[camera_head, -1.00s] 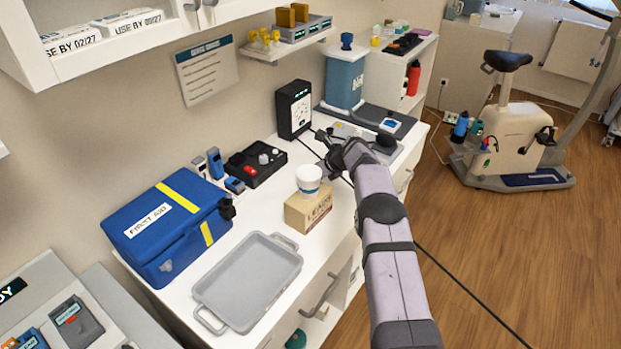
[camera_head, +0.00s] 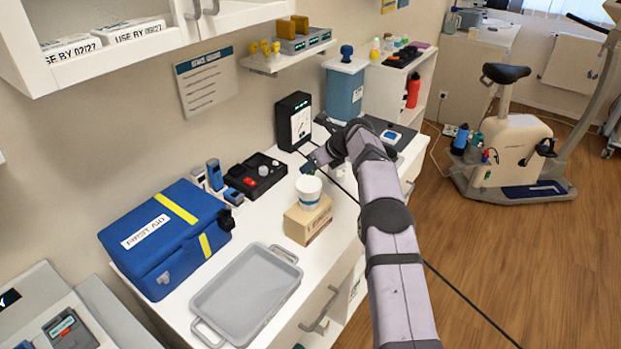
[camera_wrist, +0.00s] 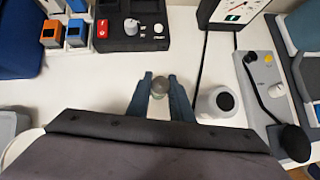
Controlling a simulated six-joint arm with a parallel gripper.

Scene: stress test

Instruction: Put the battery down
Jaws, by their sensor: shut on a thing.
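My gripper (camera_head: 308,166) is over the white counter (camera_wrist: 105,97), behind the white cup on the box in the head view. In the wrist view its two blue fingers are shut on a small round grey-green thing (camera_wrist: 160,86), seen end-on, which I take to be the battery. Bare counter shows around the fingertips. I cannot tell whether the battery touches the counter. In the head view the battery is too small and too hidden by the gripper to make out.
A white cup (camera_head: 308,189) stands on a cardboard box (camera_head: 307,220). A grey tray (camera_head: 246,296) and a blue first aid case (camera_head: 168,236) lie to the left. A black panel with knobs (camera_wrist: 131,24) is behind. A white cylinder (camera_wrist: 217,104) stands right of the fingers.

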